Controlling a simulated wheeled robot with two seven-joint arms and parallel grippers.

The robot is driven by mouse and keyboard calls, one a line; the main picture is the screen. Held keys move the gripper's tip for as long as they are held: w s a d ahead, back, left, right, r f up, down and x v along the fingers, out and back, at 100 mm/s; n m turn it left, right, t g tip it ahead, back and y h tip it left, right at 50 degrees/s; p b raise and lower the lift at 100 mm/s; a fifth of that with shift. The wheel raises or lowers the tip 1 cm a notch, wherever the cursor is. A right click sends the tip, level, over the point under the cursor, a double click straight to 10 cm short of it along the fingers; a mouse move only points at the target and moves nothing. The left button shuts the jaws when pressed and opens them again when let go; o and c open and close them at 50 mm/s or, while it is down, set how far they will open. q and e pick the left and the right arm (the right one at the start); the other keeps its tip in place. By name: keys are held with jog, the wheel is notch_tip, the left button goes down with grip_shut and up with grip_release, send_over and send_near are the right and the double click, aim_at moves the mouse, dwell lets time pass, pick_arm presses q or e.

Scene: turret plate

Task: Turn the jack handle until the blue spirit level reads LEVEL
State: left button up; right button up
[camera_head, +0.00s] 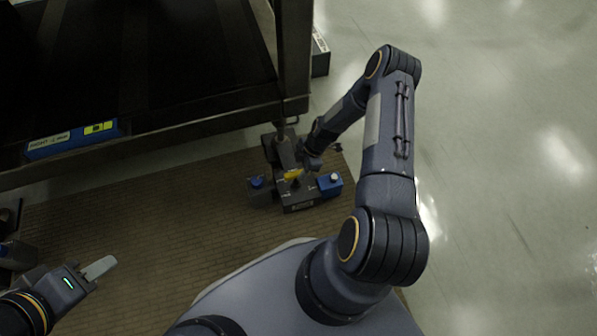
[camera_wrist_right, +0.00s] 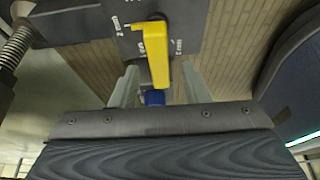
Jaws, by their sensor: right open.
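The jack (camera_head: 298,198) is a dark block on the brown mat, under the corner of a dark frame. Its yellow handle (camera_head: 292,174) shows on top, and in the right wrist view the handle (camera_wrist_right: 152,42) hangs down between my finger pads. My right gripper (camera_wrist_right: 159,76) is open, one finger on each side of the handle's end; contact cannot be told. The blue spirit level (camera_head: 75,138) lies along the frame's front edge, with a yellow-green window; its reading is too small to tell. My left gripper (camera_head: 98,268) is far from the jack, its jaw opening unclear.
The dark frame (camera_head: 200,118) fills the upper left, with a leg (camera_head: 293,60) close behind the jack. A blue part (camera_head: 330,183) with a pale knob and a blue cap (camera_head: 257,182) flank the jack. The mat (camera_head: 150,205) is clear in the middle.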

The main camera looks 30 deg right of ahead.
jog(key=shift+w+a+f, duration=0.1)
jog(key=shift+a+f, duration=0.15)
jog(key=shift+f, duration=0.45)
grip_shut()
